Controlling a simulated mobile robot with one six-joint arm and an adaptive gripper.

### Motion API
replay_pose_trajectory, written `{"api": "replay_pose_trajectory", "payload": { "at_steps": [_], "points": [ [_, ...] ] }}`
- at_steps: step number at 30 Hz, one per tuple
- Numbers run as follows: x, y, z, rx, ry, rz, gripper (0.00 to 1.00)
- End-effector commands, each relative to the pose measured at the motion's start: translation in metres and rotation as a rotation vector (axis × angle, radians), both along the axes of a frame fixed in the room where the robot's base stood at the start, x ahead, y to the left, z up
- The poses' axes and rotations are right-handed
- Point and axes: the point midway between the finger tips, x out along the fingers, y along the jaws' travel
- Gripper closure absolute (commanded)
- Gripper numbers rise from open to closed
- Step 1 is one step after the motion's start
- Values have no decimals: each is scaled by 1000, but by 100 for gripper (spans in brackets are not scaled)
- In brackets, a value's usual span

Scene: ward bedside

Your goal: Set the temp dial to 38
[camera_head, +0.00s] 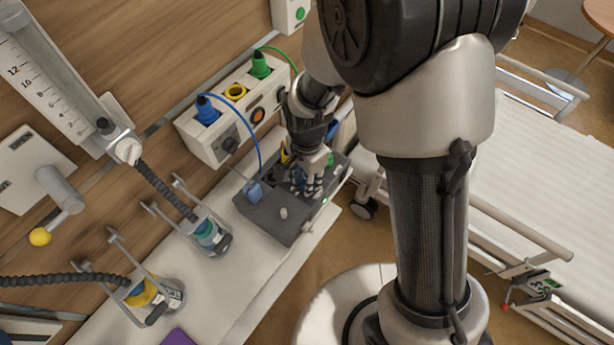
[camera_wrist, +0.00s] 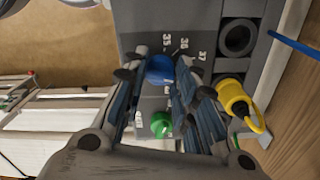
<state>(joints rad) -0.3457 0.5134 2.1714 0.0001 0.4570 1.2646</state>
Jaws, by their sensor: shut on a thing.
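The blue temp dial (camera_wrist: 160,68) sits on the face of a grey device (camera_wrist: 130,12), with the marks 35, 36 and 37 printed around it. Other marks are partly covered by the fingers, and I cannot read the dial's setting. My gripper (camera_wrist: 158,75) is shut on the blue dial, one finger on each side. In the head view my gripper (camera_head: 308,182) is over the grey device (camera_head: 270,222) on the white shelf, and it hides the dial's face there.
A green knob (camera_wrist: 160,124) sits close to the fingers. A wall panel (camera_head: 205,148) with blue and green plugs stands behind. Jars with hoses (camera_head: 210,238) stand left, a bed (camera_head: 545,150) right.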

Motion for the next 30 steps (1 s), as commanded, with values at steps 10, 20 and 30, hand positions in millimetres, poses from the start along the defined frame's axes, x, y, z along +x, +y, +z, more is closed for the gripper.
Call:
{"api": "replay_pose_trajectory", "payload": {
  "at_steps": [10,20,30],
  "points": [
    [1,0,0,0,-2,1,64],
    [0,0,0,1,-1,2,53],
    [1,1,20,2,-6,2,53]
  ]
}}
